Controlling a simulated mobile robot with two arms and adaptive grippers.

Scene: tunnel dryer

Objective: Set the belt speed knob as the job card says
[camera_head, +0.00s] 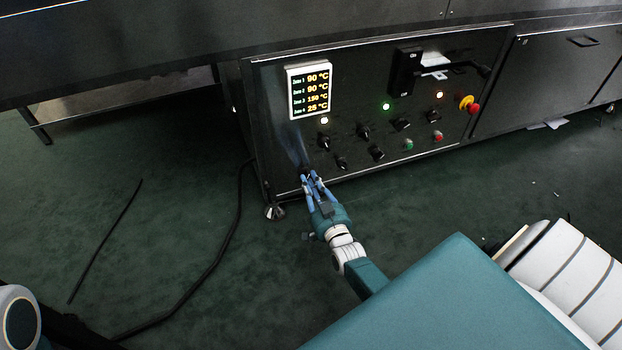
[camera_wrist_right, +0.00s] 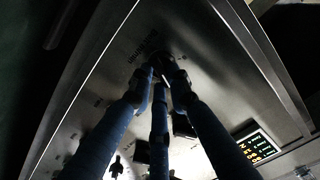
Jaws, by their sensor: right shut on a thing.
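My right gripper (camera_head: 309,178) is at the lower left corner of the dark control panel (camera_head: 460,128). Its blue fingers are shut on a small dark knob (camera_wrist_right: 162,61), which is mostly hidden by the fingertips. In the right wrist view the fingers of my right gripper (camera_wrist_right: 165,78) close around this knob, beside printed lettering too blurred to read surely. My left gripper is not in view.
A display (camera_head: 310,91) shows zone temperatures. Several black knobs, such as this one (camera_head: 323,142), sit close to the right of my gripper. A green button (camera_head: 408,144), a red button (camera_head: 437,136) and an emergency stop (camera_head: 473,108) are further right. A cable (camera_head: 229,236) lies on the floor.

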